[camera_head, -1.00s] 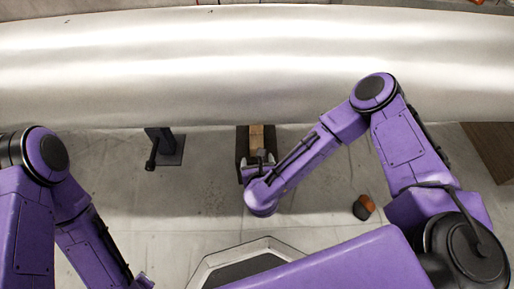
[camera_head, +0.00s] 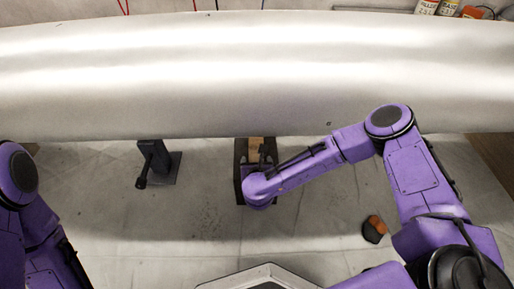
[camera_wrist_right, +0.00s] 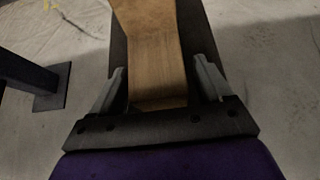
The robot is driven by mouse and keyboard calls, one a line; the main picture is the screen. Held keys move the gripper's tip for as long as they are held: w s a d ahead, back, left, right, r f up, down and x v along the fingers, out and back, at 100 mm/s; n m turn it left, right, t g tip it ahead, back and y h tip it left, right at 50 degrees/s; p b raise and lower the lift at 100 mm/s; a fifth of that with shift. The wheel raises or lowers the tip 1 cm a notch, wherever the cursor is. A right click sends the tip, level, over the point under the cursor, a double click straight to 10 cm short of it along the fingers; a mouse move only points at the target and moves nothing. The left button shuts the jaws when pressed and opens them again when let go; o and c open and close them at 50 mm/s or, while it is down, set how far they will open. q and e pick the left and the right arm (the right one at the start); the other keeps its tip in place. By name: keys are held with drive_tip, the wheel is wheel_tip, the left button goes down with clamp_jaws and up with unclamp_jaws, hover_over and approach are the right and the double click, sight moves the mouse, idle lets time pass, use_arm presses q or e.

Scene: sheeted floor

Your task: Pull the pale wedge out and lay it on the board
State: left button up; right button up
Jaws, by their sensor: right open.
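The pale wedge (camera_head: 256,144) is a light wooden piece on top of a dark block, at the lower edge of a big silver body. In the right wrist view the wedge (camera_wrist_right: 155,60) runs between the two grey fingers of my right gripper (camera_wrist_right: 160,82). The fingers are open, with a gap on each side of the wood. In the head view my right gripper (camera_head: 263,156) is over the near part of the wedge and hides some of it. A brown surface (camera_head: 493,154) at the right edge may be the board. My left gripper is out of view.
The silver curved body (camera_head: 250,75) spans the back. A dark stand (camera_head: 158,162) is left of the block (camera_head: 240,165). A small dark and orange object (camera_head: 374,230) lies on the floor to the right. The sheeted floor (camera_head: 320,230) between is mostly clear.

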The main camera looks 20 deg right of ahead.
drive_tip(key=shift+c, duration=0.4)
drive_tip(key=c, duration=0.9)
drive_tip(key=shift+s+a+p, duration=0.3)
drive_tip(key=shift+s, duration=0.7)
drive_tip(key=shift+s+a+p, duration=0.25)
drive_tip(key=shift+s+p, duration=0.05)
drive_tip(key=shift+s, duration=0.65)
drive_tip(key=s+a+p, duration=0.1)
drive_tip(key=s, duration=0.3)
drive_tip(key=s+a+p, duration=0.1)
drive_tip(key=s, duration=0.3)
drive_tip(key=s+a+p, duration=0.1)
drive_tip(key=s, duration=0.3)
drive_tip(key=shift+s+a+r+p, duration=0.25)
drive_tip(key=shift+a+r+p, duration=0.05)
drive_tip(key=shift+p, duration=0.05)
